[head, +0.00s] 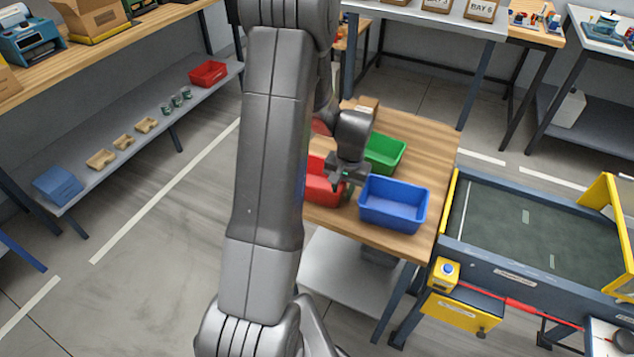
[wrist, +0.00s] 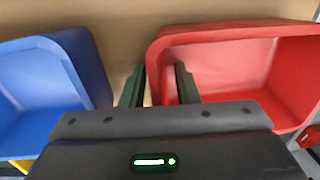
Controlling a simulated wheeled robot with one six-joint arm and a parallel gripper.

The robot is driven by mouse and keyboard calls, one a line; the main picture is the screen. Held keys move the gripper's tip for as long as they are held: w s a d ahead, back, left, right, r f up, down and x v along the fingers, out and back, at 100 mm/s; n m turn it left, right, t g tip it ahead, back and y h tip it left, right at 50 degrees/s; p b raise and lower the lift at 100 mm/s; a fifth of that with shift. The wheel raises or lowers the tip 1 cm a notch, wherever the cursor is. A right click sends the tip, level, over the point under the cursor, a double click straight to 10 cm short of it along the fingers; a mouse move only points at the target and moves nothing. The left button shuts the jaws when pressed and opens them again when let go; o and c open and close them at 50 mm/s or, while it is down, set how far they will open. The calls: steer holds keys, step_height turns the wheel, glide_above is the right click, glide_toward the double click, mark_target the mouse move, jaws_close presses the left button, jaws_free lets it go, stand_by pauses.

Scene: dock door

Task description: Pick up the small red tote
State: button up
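A red tote (head: 320,192) stands on the wooden table, partly hidden by my arm. In the wrist view the red tote (wrist: 235,68) fills the right side, and it looks empty. My gripper (head: 346,190) is low over its edge beside the blue tote. In the wrist view my gripper (wrist: 159,68) has its fingers apart. One finger is outside the tote's left wall and the other is inside, with the wall between them. I cannot tell whether either touches it. Another small red tote (head: 208,73) sits at the far end of the left lower shelf.
A blue tote (head: 395,215) stands close on the right, also at left in the wrist view (wrist: 55,75). A green tote (head: 385,153) is behind it. The wooden table (head: 430,165) has bare room at its right. A yellow-posted dock frame (head: 500,265) stands to the right.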

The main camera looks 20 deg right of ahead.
steer(key=shift+f, duration=0.1)
steer(key=shift+c, duration=0.5)
jaws_close()
